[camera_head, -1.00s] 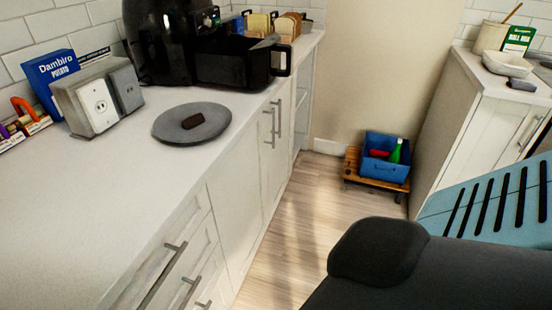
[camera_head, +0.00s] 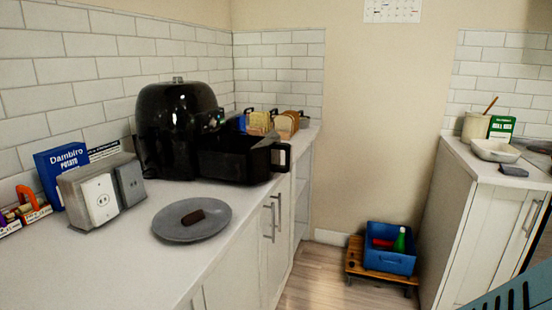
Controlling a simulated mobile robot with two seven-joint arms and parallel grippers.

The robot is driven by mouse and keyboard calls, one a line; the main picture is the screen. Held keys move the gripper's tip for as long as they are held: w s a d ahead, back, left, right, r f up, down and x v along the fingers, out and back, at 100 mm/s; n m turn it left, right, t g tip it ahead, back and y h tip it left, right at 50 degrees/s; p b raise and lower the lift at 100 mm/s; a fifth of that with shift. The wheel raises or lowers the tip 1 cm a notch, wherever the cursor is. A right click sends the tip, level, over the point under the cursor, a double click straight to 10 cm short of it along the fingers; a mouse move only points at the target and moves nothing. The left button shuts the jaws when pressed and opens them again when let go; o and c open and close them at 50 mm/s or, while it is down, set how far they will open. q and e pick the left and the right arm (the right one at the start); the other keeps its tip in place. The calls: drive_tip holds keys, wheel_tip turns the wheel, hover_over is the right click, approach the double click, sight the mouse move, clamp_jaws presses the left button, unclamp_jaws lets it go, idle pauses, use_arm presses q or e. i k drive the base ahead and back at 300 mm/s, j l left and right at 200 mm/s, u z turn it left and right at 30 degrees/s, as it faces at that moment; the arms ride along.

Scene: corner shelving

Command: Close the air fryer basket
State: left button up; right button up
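The black air fryer (camera_head: 172,125) stands on the left counter near the back corner. Its black basket (camera_head: 232,163) is pulled out to the right, toward the counter's front edge. The basket's handle (camera_head: 284,157) faces the aisle. Neither of my grippers shows in the head view. Only a blue-green slotted part of mine shows at the bottom right corner.
A blue crate (camera_head: 390,261) sits on a low wooden stand (camera_head: 354,258) on the floor. Another cabinet (camera_head: 486,200) stands right.

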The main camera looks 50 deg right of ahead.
sight(254, 160)
drive_tip(key=i, duration=0.5)
drive_tip(key=z, duration=1.1)
